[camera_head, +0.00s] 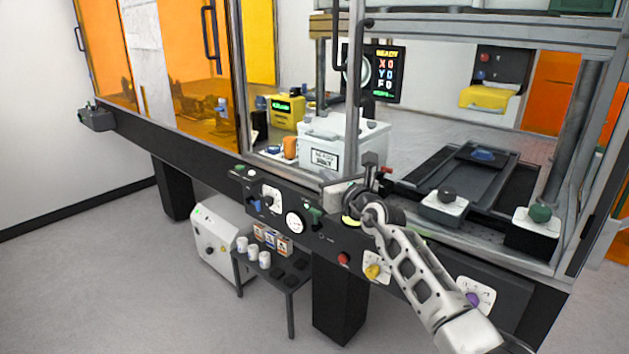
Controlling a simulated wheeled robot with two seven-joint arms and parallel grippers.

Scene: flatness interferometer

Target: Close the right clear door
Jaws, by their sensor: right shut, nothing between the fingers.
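The right clear door (353,110) is a see-through panel in a grey metal frame at the front of the machine. Its upright edge and dark vertical handle (337,40) stand near the middle of the view. To the right of that edge the front looks open. My right arm comes in from the lower right, and my right gripper (369,172) is shut and empty at the foot of the door's upright edge. I cannot tell whether it touches the frame. My left gripper is out of view.
An orange-tinted door (185,60) with a dark handle is at the left. A control panel (300,222) with knobs and buttons runs below the front. Inside are a white box (345,138), a yellow device (286,112) and a dark stage (455,170). A small table (272,277) stands below.

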